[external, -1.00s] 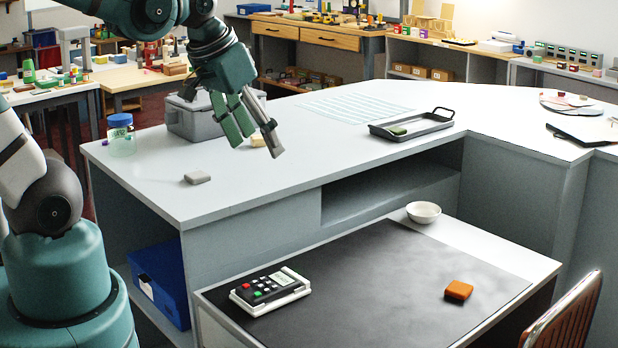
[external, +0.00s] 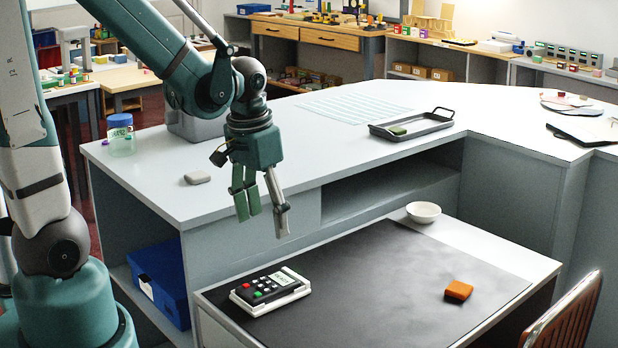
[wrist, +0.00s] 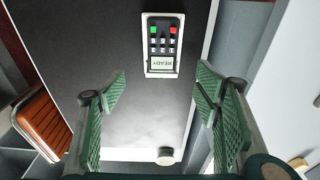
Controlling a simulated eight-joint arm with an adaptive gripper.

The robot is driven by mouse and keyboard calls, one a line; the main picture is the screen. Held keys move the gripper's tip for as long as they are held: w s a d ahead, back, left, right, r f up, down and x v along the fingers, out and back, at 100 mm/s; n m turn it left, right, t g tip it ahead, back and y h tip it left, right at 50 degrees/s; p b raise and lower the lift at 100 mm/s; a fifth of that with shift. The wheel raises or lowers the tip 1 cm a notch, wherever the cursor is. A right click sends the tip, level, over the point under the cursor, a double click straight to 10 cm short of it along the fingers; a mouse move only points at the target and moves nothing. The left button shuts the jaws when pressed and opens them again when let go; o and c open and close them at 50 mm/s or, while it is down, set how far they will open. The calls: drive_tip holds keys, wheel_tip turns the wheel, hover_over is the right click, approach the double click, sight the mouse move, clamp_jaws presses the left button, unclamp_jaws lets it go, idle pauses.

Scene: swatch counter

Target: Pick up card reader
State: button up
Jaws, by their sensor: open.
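The card reader (external: 270,290) is a white and black keypad device with red and green keys and a small screen. It lies on the dark mat at the left end of the lower counter. In the wrist view the card reader (wrist: 162,46) is ahead of the fingers, near the top, its screen reading READY. My gripper (external: 264,222) points down, open and empty, above the card reader and apart from it. Its green-padded fingers (wrist: 162,88) show spread apart in the wrist view.
An orange block (external: 459,290) lies on the dark mat (external: 370,290), with a white bowl (external: 423,212) behind it. The higher counter (external: 290,150) stands behind, holding a grey tray (external: 412,126), a jar (external: 121,136) and a grey block (external: 197,177). A chair (external: 565,315) stands at right.

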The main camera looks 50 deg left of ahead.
drive_tip(key=g+b, duration=0.2)
drive_tip(key=b, duration=0.1)
hover_over(266, 285)
wheel_tip(266, 285, down, 8)
drive_tip(key=shift+s+f, duration=0.15)
drive_tip(key=shift+f, duration=1.3)
drive_tip(key=shift+f, duration=0.1)
drive_tip(key=shift+f+b, duration=1.1)
drive_tip(key=shift+f, duration=1.4)
